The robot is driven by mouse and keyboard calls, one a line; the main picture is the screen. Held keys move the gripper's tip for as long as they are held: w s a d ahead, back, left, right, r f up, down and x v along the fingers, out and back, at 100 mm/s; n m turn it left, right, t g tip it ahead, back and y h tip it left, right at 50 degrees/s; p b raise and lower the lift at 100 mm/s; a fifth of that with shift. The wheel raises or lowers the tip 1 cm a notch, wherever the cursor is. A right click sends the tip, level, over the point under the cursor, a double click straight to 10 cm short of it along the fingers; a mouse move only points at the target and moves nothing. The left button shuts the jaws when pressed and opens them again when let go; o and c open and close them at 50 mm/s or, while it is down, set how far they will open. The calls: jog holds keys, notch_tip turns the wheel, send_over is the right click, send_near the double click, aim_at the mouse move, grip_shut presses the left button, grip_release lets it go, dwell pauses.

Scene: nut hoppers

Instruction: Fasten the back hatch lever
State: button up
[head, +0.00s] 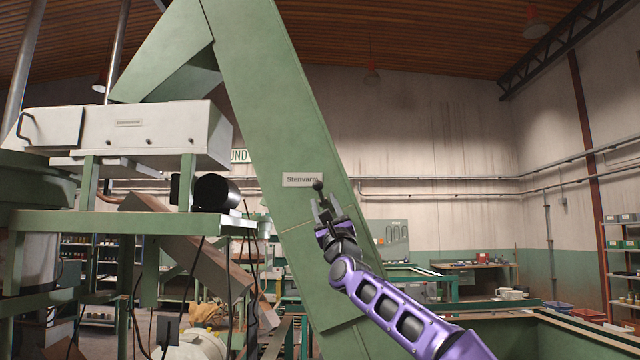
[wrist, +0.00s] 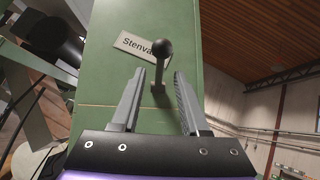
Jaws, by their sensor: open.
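The lever (wrist: 161,68) is a dark rod with a round black ball knob, standing on the face of the green inclined conveyor housing (head: 262,110). In the head view the lever's knob (head: 318,186) shows just above my gripper (head: 323,209). In the wrist view my gripper (wrist: 155,90) is open, with its two fingers on either side of the lever's lower part. The knob lies beyond the fingertips. I cannot tell whether either finger touches the lever. A hatch seam (wrist: 105,106) crosses the green face below the lever.
A white "Stenvarm" label (head: 302,179) is on the housing behind the lever. A green platform (head: 130,222) with a black motor (head: 216,192) stands to the left. A green-edged bin (head: 560,330) is at the lower right. The air right of the housing looks free.

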aim_at(321, 194)
jog(key=p+x, duration=0.4)
jog(key=shift+w+a+r, duration=0.1)
jog(key=shift+w+r, duration=0.1)
jog(key=shift+r, duration=0.15)
jog(key=shift+w+p, duration=0.25)
jog(key=shift+p, duration=0.3)
grip_shut()
dwell(0.9)
